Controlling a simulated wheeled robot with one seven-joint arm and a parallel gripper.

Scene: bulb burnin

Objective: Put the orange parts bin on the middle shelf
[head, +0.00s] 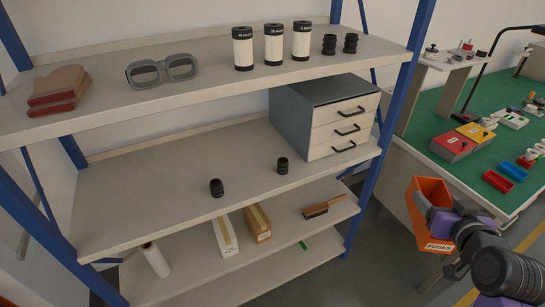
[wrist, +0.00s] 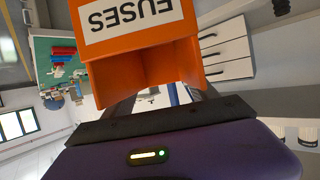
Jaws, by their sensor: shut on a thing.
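The orange parts bin (head: 429,190), labelled FUSES, is held in the air at the right of the head view, in front of the green workbench. It looks tilted, with its open top facing up and left. My gripper (head: 441,218) is shut on it; the fingertips are partly hidden. In the wrist view the bin (wrist: 185,62) fills the top middle, its label upside down. The middle shelf (head: 150,185) of the blue-posted rack is left of the bin, which is apart from it.
A grey drawer cabinet (head: 290,115) fills the middle shelf's right end. Two small black parts stand on it, one near the front (head: 217,188), one near the cabinet (head: 283,165). Its left part is clear. A blue post (head: 400,100) stands between shelf and bin. The top shelf (head: 200,88) overhangs.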

